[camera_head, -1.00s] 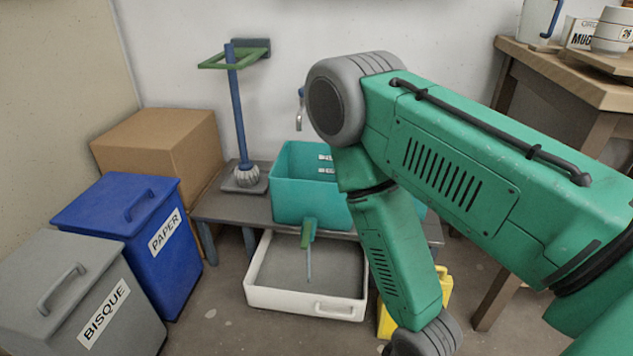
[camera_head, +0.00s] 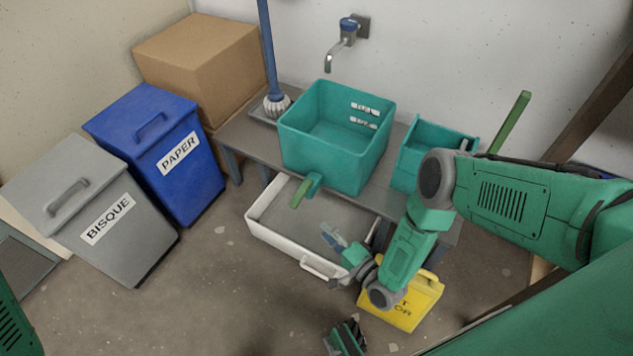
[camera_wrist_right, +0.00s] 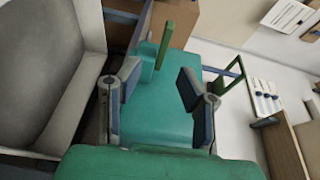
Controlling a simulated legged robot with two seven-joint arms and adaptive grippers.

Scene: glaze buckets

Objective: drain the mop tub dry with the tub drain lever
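The teal mop tub (camera_head: 325,160) stands on a grey bench against the wall. I cannot tell whether liquid lies inside. The green tub drain lever (camera_head: 301,194) sticks out low at the tub's front, above a white tray (camera_head: 270,233). My right gripper (camera_head: 336,260) is open and empty, to the right of and nearer than the lever, apart from it. In the right wrist view the open fingers (camera_wrist_right: 158,78) face the tub (camera_wrist_right: 160,112), and the lever (camera_wrist_right: 165,43) shows beyond the fingertips, between them. My left gripper is not in view.
A tap (camera_head: 342,42) is on the wall above the tub. A smaller teal container (camera_head: 408,168) stands to its right. Blue (camera_head: 190,190) and grey (camera_head: 135,240) bins stand left. Floor before the tray is open.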

